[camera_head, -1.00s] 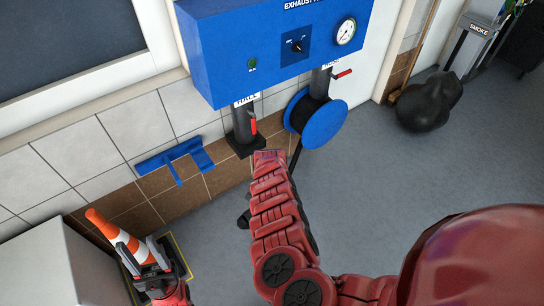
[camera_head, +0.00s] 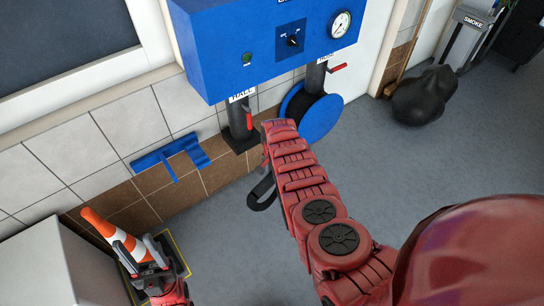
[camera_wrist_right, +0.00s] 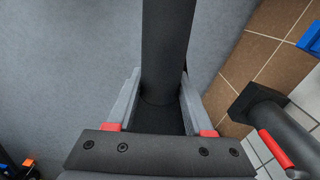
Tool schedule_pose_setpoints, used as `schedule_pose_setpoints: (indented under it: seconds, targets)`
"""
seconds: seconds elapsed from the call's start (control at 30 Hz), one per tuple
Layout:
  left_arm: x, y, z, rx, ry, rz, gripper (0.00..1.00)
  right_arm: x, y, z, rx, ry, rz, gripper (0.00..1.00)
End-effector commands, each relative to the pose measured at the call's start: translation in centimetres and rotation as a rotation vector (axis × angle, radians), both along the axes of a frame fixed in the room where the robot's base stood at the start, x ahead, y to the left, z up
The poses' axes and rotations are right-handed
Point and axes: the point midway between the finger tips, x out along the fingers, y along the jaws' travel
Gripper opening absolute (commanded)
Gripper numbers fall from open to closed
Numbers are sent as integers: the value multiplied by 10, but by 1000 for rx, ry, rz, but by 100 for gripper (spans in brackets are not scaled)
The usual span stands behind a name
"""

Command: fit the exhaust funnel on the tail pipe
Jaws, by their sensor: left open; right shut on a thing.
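My right gripper (camera_wrist_right: 158,112) is shut on a black tube (camera_wrist_right: 166,45), which stands between its grey fingers in the right wrist view. I take this tube to be the exhaust funnel or its hose; its ends are out of view there. In the head view my right arm covers most of that gripper, and a dark loop-shaped part (camera_head: 262,194) shows left of the forearm, above the floor. I cannot tell if it belongs to the funnel. No tail pipe is in view.
A blue exhaust box (camera_head: 225,55) hangs on the wall, with a dark pipe (camera_head: 238,120) with a red lever and a blue reel (camera_head: 322,120) below. A blue bracket (camera_head: 160,155) is left of them.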

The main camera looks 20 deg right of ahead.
Motion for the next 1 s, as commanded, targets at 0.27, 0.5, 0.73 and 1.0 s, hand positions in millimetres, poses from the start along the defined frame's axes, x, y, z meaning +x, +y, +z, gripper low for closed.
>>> schedule_pose_setpoints:
  seconds: [0.27, 0.5, 0.73, 1.0]
  targets:
    - [0, 0, -1, 0, 0, 0, 50, 9, -9, 5, 2, -5, 36, 0]
    - [0, 0, -2, 0, 0, 0, 50, 9, -8, 7, 6, -6, 54, 0]
    - [0, 0, -2, 0, 0, 0, 50, 8, -8, 10, 12, -3, 64, 0]
    - [0, 0, -3, 0, 0, 0, 50, 11, -9, 10, 17, -4, 64, 0]
